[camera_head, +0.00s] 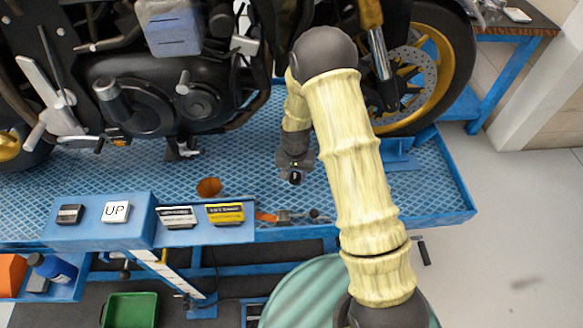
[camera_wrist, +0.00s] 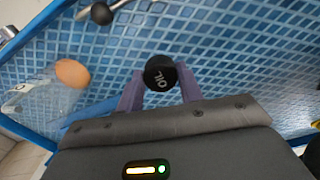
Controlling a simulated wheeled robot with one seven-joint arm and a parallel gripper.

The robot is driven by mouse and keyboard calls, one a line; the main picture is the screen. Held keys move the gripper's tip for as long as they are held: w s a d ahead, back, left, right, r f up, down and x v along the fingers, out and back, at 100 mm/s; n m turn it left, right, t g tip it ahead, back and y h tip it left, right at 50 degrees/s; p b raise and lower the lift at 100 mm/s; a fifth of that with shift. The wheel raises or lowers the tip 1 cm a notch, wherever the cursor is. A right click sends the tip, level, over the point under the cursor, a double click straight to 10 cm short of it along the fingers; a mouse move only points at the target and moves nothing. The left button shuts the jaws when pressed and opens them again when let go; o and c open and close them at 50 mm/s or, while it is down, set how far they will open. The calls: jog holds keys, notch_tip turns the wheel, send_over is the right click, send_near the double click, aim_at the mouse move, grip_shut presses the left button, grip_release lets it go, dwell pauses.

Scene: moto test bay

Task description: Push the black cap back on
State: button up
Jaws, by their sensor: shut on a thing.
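The black cap (camera_wrist: 160,73), round with white "OIL" lettering on its face, is between the two fingertips of my gripper (camera_wrist: 160,88) in the wrist view. My gripper is shut on it. In the head view my gripper (camera_head: 296,165) hangs over the blue lift platform, right of the engine, and the dark cap (camera_head: 296,178) shows at its tip. The motorcycle engine (camera_head: 150,105) is at the upper left, with dark round covers on its side. I cannot make out the opening that the cap fits.
The blue lift platform (camera_head: 345,185) lies below the motorcycle. A control box with an UP button (camera_head: 116,212) stands at the front. The gold front wheel (camera_head: 425,70) is right of my arm.

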jog(key=d+f, duration=0.1)
jog(key=d, duration=0.2)
jog(key=s+d+f+n, duration=0.1)
jog(key=d, duration=0.2)
jog(key=s+d+f+n, duration=0.1)
jog(key=d, duration=0.3)
jog(key=shift+d+f, duration=0.1)
jog(key=shift+f, duration=0.15)
jog(key=shift+w, duration=0.1)
